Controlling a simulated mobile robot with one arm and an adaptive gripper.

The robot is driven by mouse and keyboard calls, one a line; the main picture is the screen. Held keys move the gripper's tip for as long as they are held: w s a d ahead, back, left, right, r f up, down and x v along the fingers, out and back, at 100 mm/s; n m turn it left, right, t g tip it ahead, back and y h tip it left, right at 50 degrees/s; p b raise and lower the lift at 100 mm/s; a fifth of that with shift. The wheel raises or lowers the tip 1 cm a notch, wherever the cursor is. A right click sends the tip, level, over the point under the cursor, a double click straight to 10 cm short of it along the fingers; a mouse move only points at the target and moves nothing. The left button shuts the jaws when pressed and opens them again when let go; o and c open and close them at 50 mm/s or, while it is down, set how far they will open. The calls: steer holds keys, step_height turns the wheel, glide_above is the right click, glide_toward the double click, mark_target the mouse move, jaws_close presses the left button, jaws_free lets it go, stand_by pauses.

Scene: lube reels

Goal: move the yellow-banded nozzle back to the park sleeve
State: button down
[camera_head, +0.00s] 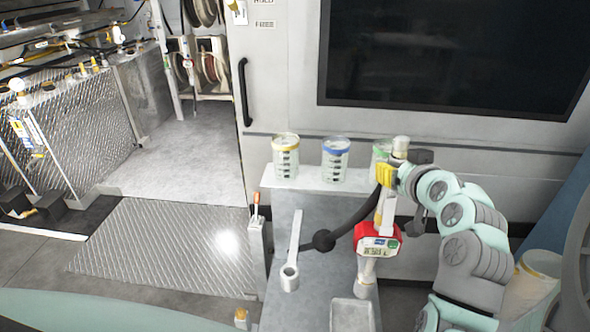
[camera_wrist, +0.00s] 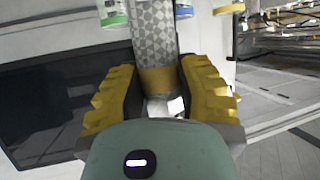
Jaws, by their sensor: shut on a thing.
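My gripper (camera_head: 385,174) is at the right, above the bench, with yellow finger pads. In the wrist view my gripper (camera_wrist: 165,98) is shut around a grey patterned cylinder with a yellow band (camera_wrist: 157,80), the yellow-banded nozzle. In the head view a pale upright shaft (camera_head: 386,211) shows just below the fingers. Below it is a red-cased meter with a small display (camera_head: 377,240), and under that a pale lower end (camera_head: 366,273). A black hose (camera_head: 352,222) runs beside the shaft. I cannot tell which part is the park sleeve.
Jars with yellow (camera_head: 286,157), blue (camera_head: 335,160) and green (camera_head: 381,150) rims stand on a shelf behind the bench. A handled cabinet door and dark window are behind. Open floor lies left.

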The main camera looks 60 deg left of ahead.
mark_target(404, 139)
steer(key=shift+f+b, duration=0.2)
steer(key=shift+b, duration=0.2)
stand_by(0.3)
steer(key=c, duration=0.6)
jaws_free()
step_height(404, 139, up, 10)
stand_by(0.3)
